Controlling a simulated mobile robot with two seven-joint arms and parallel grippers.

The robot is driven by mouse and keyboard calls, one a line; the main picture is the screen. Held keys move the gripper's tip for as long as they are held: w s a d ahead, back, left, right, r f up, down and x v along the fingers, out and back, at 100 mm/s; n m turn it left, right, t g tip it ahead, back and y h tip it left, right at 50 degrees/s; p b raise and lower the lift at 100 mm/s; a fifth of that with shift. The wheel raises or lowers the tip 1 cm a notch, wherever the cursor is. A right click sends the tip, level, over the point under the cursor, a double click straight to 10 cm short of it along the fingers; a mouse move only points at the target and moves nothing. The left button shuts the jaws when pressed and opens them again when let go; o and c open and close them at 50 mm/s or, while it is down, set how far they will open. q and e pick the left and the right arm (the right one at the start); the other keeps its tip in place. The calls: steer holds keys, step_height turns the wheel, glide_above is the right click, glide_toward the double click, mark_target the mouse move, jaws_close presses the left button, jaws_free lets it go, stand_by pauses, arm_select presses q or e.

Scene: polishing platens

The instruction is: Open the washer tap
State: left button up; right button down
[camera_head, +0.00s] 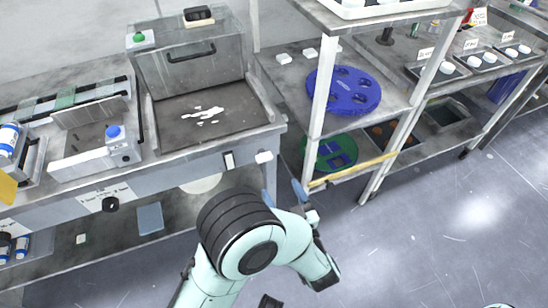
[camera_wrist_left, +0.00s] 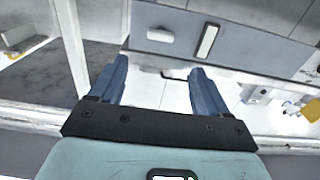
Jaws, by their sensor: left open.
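The washer (camera_head: 215,139) is a grey metal basin with a raised lid and white patches inside. A small white knob (camera_head: 263,157), which looks like the tap, sticks out of its front panel near the right corner. The knob also shows in the wrist view (camera_wrist_left: 160,35), beside a pale upright plate (camera_wrist_left: 207,41). My left gripper (camera_head: 285,190) is open, with its blue fingers apart and nothing between them. In the wrist view the fingers (camera_wrist_left: 160,72) point toward the front panel, and the knob lies beyond the fingertips, apart from them.
A rack to the right holds a blue disc (camera_head: 343,91) and a green disc (camera_head: 330,152); its post and yellow-edged shelf (camera_head: 350,171) are close to my left gripper. The floor (camera_head: 450,235) at right is clear.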

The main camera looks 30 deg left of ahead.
mark_target(266, 160)
arm_select(q)
steer(key=b+x, duration=0.1)
steer(key=x, duration=1)
steer(key=shift+w+a, duration=0.25)
steer(key=shift+a, duration=0.05)
arm_select(e)
steer(key=shift+w+d+f+t, duration=0.2)
steer(key=shift+w+d+f, duration=0.05)
steer(key=shift+w+f, duration=0.25)
steer(key=shift+w+d+f+t, duration=0.25)
steer(key=shift+w+f, duration=0.1)
steer(key=shift+w, duration=0.15)
arm_select(q)
steer(key=c, duration=1)
